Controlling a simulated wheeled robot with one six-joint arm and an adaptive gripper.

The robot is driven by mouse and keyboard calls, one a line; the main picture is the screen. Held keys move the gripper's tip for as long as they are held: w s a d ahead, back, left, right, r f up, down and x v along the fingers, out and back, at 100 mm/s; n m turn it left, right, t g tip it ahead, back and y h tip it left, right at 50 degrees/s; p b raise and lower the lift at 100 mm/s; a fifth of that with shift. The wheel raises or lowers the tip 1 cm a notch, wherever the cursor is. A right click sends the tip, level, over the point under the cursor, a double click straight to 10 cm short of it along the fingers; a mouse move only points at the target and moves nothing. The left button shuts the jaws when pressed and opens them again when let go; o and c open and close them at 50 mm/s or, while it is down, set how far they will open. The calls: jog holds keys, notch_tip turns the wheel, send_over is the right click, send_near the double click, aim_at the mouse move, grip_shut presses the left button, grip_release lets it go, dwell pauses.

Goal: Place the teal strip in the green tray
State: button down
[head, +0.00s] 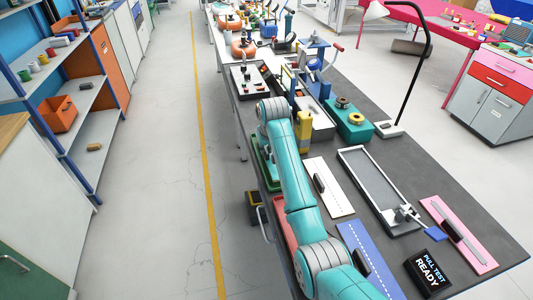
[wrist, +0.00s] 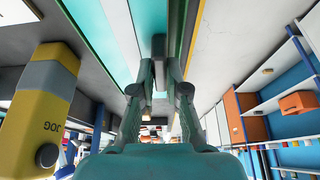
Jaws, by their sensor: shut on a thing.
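The teal strip (wrist: 122,30) shows in the wrist view, long and flat, beyond my fingertips. My gripper (wrist: 159,65) is shut on its dark handle (wrist: 159,44). The green tray (head: 260,172) lies at the left edge of the workbench in the head view, largely hidden behind my arm. Dark green edges of the tray (wrist: 191,30) run along both sides of the strip in the wrist view. The strip appears lined up over or within the tray; I cannot tell whether it touches the bottom. My gripper is hidden in the head view.
A yellow and grey JOG device (wrist: 45,100) stands close to my gripper. A white strip with a dark handle (head: 334,196), a grey tray (head: 372,182), a blue strip (head: 372,262) and a pink strip (head: 468,245) lie to the right.

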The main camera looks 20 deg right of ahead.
jog(key=shift+f, duration=1.15)
jog(key=shift+f, duration=0.1)
jog(key=c, duration=1.2)
grip_release()
jog(key=v, duration=1.2)
